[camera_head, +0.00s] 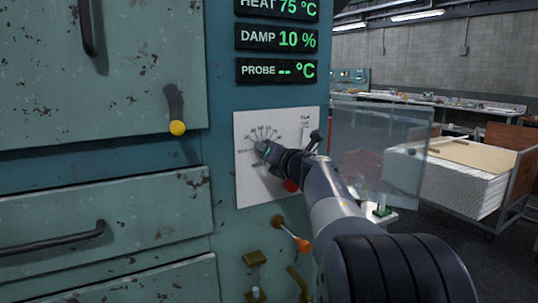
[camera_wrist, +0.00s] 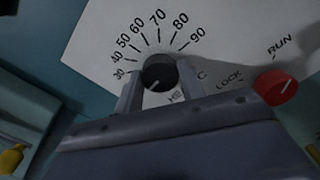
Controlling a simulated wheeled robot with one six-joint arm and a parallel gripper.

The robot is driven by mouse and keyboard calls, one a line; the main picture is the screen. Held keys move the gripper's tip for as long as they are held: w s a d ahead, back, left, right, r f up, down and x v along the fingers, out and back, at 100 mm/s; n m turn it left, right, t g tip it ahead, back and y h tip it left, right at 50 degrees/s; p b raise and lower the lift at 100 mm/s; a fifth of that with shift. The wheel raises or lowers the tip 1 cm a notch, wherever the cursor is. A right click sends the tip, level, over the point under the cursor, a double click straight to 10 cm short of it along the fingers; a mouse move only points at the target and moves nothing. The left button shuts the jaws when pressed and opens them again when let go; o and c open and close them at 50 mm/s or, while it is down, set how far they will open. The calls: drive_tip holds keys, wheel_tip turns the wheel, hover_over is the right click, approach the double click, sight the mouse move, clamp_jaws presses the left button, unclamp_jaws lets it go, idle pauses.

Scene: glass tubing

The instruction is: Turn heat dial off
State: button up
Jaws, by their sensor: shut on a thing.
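The heat dial (camera_wrist: 160,70) is a round black knob on a white panel (camera_wrist: 110,25), ringed by printed numbers from 30 to 90. A short white mark on it points toward the lower left of the wrist view. My gripper (camera_wrist: 158,82) has one finger on each side of the knob and is shut on it. In the head view my gripper (camera_head: 262,150) reaches the white panel (camera_head: 246,190) and largely hides the dial. The heat display (camera_head: 277,8) above reads 75 °C.
A red knob (camera_wrist: 275,87) marked LOCK and RUN sits right of the dial. A clear sheet (camera_head: 380,155) stands right of my arm.

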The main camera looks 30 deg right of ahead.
drive_tip(key=shift+f+n, duration=0.1)
drive_tip(key=shift+n, duration=0.2)
drive_tip(key=o, duration=1)
drive_tip(key=s, duration=1)
drive_tip(key=shift+s+d+b, duration=0.15)
drive_tip(key=shift+s+b, duration=0.2)
drive_tip(key=shift+s, duration=0.05)
drive_tip(key=w, duration=1.1)
drive_tip(key=shift+p, duration=0.4)
